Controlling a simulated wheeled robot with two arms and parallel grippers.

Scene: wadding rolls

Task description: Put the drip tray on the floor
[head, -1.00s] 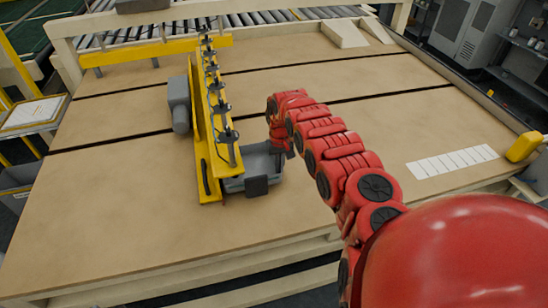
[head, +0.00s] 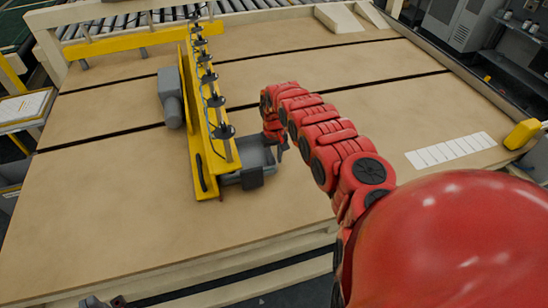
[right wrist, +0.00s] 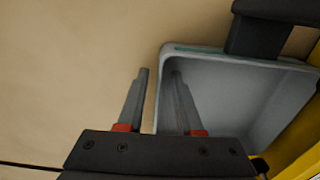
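The drip tray (head: 262,157) is a grey open box on the table, beside the lower end of the yellow beam. In the right wrist view its light grey inside (right wrist: 225,95) and left wall show. My right gripper (head: 281,150) is at the tray's right side. In the right wrist view its fingers (right wrist: 160,75) are apart, one outside the tray wall and one over the inside, with a gap showing beside the wall. My left gripper (head: 106,302) only just shows at the bottom left edge of the head view; its fingers cannot be made out.
The yellow beam (head: 208,140) with black fittings and a grey motor (head: 171,98) stands left of the tray. The tan table (head: 100,215) is clear around it. A white marked strip (head: 450,150) lies at the right. Dark floor (head: 285,294) shows below the front edge.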

